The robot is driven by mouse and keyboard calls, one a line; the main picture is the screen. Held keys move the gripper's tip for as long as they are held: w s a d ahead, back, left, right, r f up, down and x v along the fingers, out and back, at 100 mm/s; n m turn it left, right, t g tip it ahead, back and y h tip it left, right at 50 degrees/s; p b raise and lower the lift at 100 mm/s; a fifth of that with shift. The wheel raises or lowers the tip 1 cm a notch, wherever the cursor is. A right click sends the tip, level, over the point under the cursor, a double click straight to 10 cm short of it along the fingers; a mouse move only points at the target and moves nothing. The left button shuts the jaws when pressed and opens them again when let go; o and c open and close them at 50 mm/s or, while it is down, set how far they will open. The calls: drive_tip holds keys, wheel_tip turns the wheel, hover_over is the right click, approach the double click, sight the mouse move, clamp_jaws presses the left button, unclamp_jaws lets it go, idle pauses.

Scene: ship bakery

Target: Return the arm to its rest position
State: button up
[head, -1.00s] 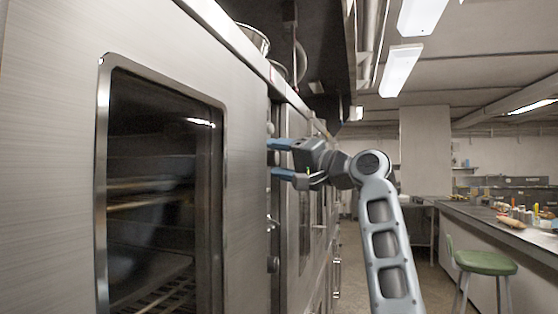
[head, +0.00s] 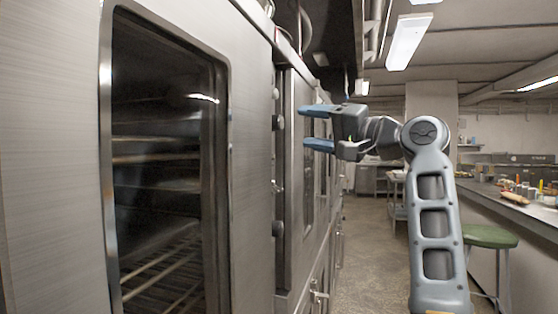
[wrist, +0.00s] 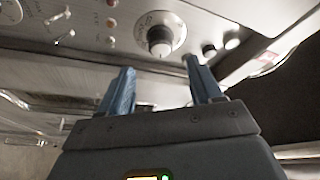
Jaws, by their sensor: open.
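My gripper (head: 317,127) is in the middle of the head view, at the end of my raised grey arm. Its two blue fingers point left toward the oven fronts. The fingers are apart with nothing between them. In the wrist view my gripper (wrist: 158,80) also shows two spread blue fingers. Beyond them is an oven control panel (wrist: 120,15) with a large round knob (wrist: 160,40). I cannot tell the exact gap between the fingertips and the panel; no contact is clear.
A steel oven (head: 255,60) with a dark glass door (head: 165,150) fills the left, and more ovens run behind it. A green stool (head: 487,237) and a long counter (head: 520,212) with bottles stand at the right. The aisle floor (head: 370,245) between is clear.

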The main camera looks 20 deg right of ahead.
drive_tip(key=shift+f, duration=0.1)
drive_tip(key=s+f+m+h, duration=0.1)
drive_tip(key=s+f+h, duration=0.2)
drive_tip(key=f, duration=1.3)
drive_tip(key=s+f+m+h, duration=0.2)
drive_tip(key=s+f+h, duration=0.2)
drive_tip(key=f, duration=1.2)
drive_tip(key=s+f+h, duration=0.2)
drive_tip(key=s+f, duration=0.6)
drive_tip(key=f, duration=0.1)
drive_tip(key=s+a+f+n+g+h, duration=0.15)
drive_tip(key=s+f, duration=0.25)
drive_tip(key=s, duration=0.7)
drive_tip(key=s+f+n+h, duration=0.15)
drive_tip(key=s+f, duration=0.35)
drive_tip(key=s, duration=0.6)
drive_tip(key=s+a+r+n, duration=0.1)
drive_tip(key=s+r+n, duration=0.1)
drive_tip(key=s, duration=0.7)
drive_tip(key=s+a+r+n+y, duration=0.1)
drive_tip(key=s+r+n, duration=0.2)
drive_tip(key=s, duration=0.6)
drive_tip(key=shift+s+a+r+n, duration=0.2)
drive_tip(key=shift+r+n, duration=0.15)
drive_tip(key=shift+n, duration=0.05)
